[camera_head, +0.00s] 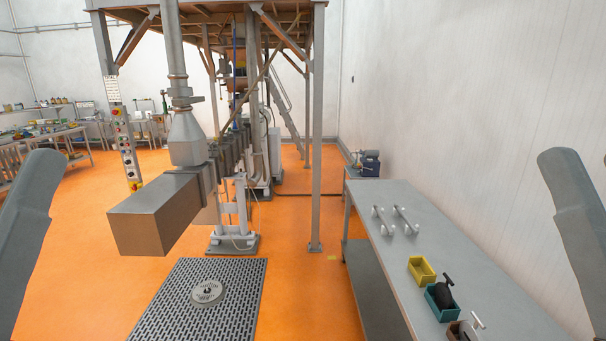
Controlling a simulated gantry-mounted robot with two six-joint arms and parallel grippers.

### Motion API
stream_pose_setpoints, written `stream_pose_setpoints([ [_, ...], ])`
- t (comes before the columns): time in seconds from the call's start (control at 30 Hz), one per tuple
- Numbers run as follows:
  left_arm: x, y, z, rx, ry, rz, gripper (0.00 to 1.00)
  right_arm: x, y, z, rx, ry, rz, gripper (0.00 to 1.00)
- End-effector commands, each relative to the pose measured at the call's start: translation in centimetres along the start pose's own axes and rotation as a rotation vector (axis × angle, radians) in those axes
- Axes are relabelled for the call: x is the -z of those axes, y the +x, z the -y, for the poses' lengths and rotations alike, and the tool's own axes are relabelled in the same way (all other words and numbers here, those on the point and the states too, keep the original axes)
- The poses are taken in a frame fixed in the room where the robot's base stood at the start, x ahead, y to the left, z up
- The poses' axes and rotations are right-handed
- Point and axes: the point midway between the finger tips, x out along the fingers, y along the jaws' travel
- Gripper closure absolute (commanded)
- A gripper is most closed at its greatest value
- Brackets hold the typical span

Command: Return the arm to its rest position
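A grey link of my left arm (27,225) rises along the left edge of the head view. A matching grey link of my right arm (580,225) rises along the right edge. Both links are apart from everything else in view. The fingers of both grippers lie outside the picture, so whether they are open or hold anything is hidden.
A metal machine box (150,225) juts out at left above a floor grate (170,300). Orange floor is open between.

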Motion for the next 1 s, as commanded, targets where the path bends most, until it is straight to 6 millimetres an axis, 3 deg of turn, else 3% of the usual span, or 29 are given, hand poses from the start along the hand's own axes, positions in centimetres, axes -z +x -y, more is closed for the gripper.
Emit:
stream_pose_setpoints([
  [0.03, 3.5, 3.8, 0.0, 0.0, 0.0, 0.0, 0.33, 3.5, 3.9, 0.0, -0.001, -0.001, 0.0, 0.45],
  [0.3, 11.9, 12.9, 0.1, 0.0, 0.0, 0.001, 0.33, 11.8, 12.9, -0.1, -0.002, -0.003, 0.001, 0.45],
  [0.4, 13.8, 15.0, 0.1, 0.0, 0.0, 0.001, 0.33, 13.8, 15.1, -0.1, -0.002, -0.003, 0.002, 0.45],
  [0.53, 14.8, 16.1, 0.1, 0.0, 0.0, 0.001, 0.33, 14.8, 16.1, -0.1, -0.002, -0.004, 0.002, 0.45],
  [1.0, 14.6, 15.9, 0.1, 0.0, 0.0, 0.001, 0.33, 14.6, 15.9, -0.1, -0.003, -0.004, 0.001, 0.45],
])
